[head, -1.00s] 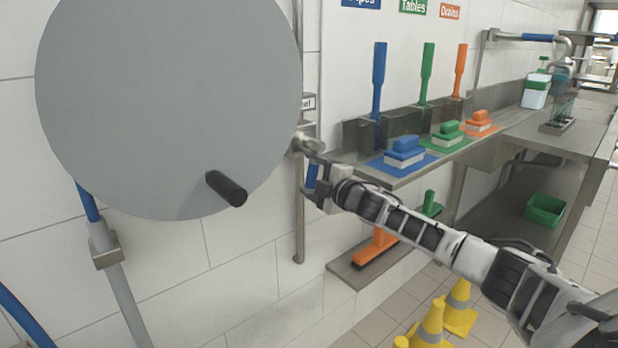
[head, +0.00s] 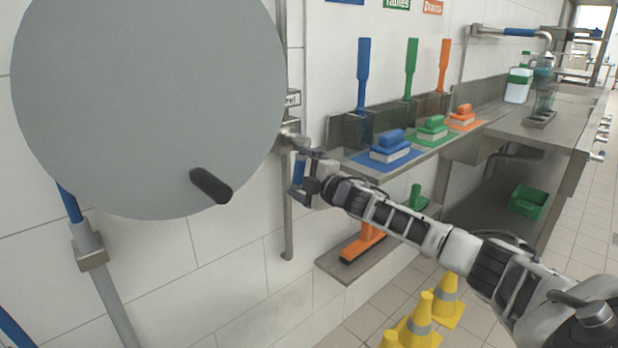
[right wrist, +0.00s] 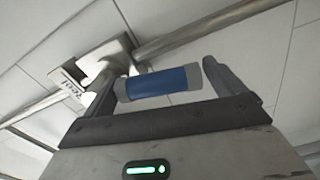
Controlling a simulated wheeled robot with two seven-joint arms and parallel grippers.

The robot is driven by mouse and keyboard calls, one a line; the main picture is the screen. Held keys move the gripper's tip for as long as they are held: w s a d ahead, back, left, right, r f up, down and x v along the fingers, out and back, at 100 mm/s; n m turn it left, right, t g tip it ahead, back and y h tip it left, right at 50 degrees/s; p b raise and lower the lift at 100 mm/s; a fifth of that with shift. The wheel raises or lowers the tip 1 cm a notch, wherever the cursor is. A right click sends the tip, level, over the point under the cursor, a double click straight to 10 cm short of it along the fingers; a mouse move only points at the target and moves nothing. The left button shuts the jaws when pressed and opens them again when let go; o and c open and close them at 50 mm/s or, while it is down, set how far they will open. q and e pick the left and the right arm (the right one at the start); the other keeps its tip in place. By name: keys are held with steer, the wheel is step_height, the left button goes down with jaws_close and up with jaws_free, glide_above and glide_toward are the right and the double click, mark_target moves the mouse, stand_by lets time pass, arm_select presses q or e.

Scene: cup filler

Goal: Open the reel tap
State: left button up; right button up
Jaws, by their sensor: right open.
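The reel tap (head: 288,136) is a metal valve on the pipe beside the right edge of the big grey hose reel (head: 140,100). A blue lever handle (head: 299,167) with a grey end hangs from it. My right gripper (head: 303,173) is open at the handle. In the right wrist view, the blue handle (right wrist: 165,82) lies across the gap between the two dark fingers, close to the left one. Firm contact cannot be told. The tap body and its "Reel" label (right wrist: 70,90) show behind the left finger. My left gripper is not in view.
The reel's black crank knob (head: 211,186) sticks out at left. A steel shelf with blue, green and orange brushes (head: 390,146) runs along the wall at right. A lower shelf holds an orange brush (head: 362,243). Yellow cones (head: 418,322) stand on the floor below my right arm.

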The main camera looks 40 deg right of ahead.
steer(key=s+d, duration=0.1)
steer(key=s, duration=1.5)
steer(key=shift+d+b, duration=0.15)
steer(key=shift+b, duration=0.3)
steer(key=shift+w, duration=0.1)
steer(key=s+a+f+m+g+p, duration=0.1)
steer(key=s+a+f+m+g, duration=0.1)
steer(key=s+a+f+m, duration=0.45)
steer(key=s+a+f+m+g+p, duration=0.15)
steer(key=s+a+f, duration=0.25)
steer(key=a+f, duration=0.6)
steer(key=s+a+f+m+g+y, duration=0.1)
steer(key=s+a+f+m+g, duration=0.1)
steer(key=a, duration=0.6)
steer(key=s+a+f+m+g, duration=0.2)
steer(key=s+a+f+m, duration=0.1)
steer(key=s+a, duration=0.3)
steer(key=shift+s+a+m+y, duration=0.4)
steer(key=shift+a+m, duration=0.4)
steer(key=shift+a, duration=0.35)
steer(key=shift+w, duration=0.1)
